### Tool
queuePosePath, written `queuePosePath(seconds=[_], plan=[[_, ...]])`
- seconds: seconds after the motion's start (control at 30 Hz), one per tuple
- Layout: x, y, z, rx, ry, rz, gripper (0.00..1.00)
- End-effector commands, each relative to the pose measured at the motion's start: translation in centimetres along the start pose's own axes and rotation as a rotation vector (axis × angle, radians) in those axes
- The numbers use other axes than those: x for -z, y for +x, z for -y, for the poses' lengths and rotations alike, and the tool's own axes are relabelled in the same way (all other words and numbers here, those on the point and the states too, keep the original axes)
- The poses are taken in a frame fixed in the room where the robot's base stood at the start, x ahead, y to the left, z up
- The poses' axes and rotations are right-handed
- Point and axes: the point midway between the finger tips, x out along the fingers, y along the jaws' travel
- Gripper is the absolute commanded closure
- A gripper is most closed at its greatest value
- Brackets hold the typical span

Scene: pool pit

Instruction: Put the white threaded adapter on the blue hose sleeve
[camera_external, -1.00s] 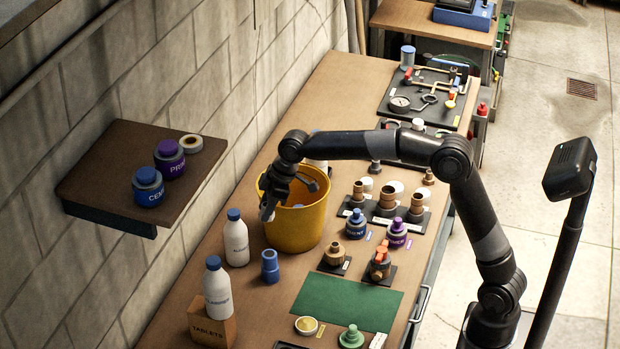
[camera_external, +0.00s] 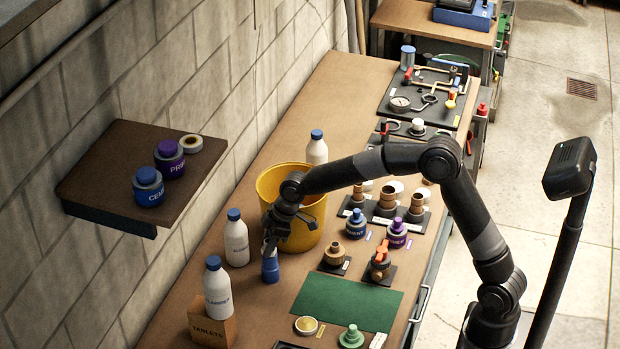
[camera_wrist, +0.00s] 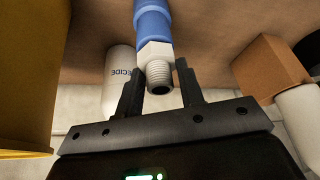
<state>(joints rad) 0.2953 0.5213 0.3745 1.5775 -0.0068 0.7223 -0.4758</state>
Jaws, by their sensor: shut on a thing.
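The blue hose sleeve (camera_external: 270,269) stands on the bench in front of the yellow bucket. In the wrist view the sleeve (camera_wrist: 153,20) runs up from the white threaded adapter (camera_wrist: 154,52). The adapter lies in line with the sleeve and its white body meets the sleeve's end; how far it is seated I cannot tell. Its threaded end faces the wrist camera. My gripper (camera_external: 269,246) is right above the sleeve, pointing down. In the wrist view my gripper (camera_wrist: 158,88) has its fingers on either side of the adapter, shut on it. In the external view my fingers hide the adapter.
The yellow bucket (camera_external: 297,232) stands close behind my gripper. A white bottle (camera_external: 237,243) is just left of the sleeve; another bottle (camera_external: 217,291) stands on a brown box (camera_external: 212,328). A green mat (camera_external: 347,302) lies to the right, with fittings and jars behind it.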

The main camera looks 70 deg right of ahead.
Motion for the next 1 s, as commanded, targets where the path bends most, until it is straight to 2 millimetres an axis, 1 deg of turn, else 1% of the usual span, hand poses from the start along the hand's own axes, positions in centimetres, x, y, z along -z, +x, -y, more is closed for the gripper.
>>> queuePosePath(seconds=[0.37,0.4,0.63,0.87,0.93,1.0], plan=[[-0.2,0.5,0.0,0.0,0.0,0.0,0.88],[-0.2,0.5,0.0,0.0,0.0,0.0,0.62],[-0.2,0.5,0.0,0.0,0.0,-0.001,0.43],[-0.1,0.4,0.0,-0.001,0.0,-0.001,0.43],[0.0,0.1,0.0,-0.001,0.0,-0.002,0.43],[0.0,-0.7,-0.1,-0.003,0.0,-0.002,0.43]])
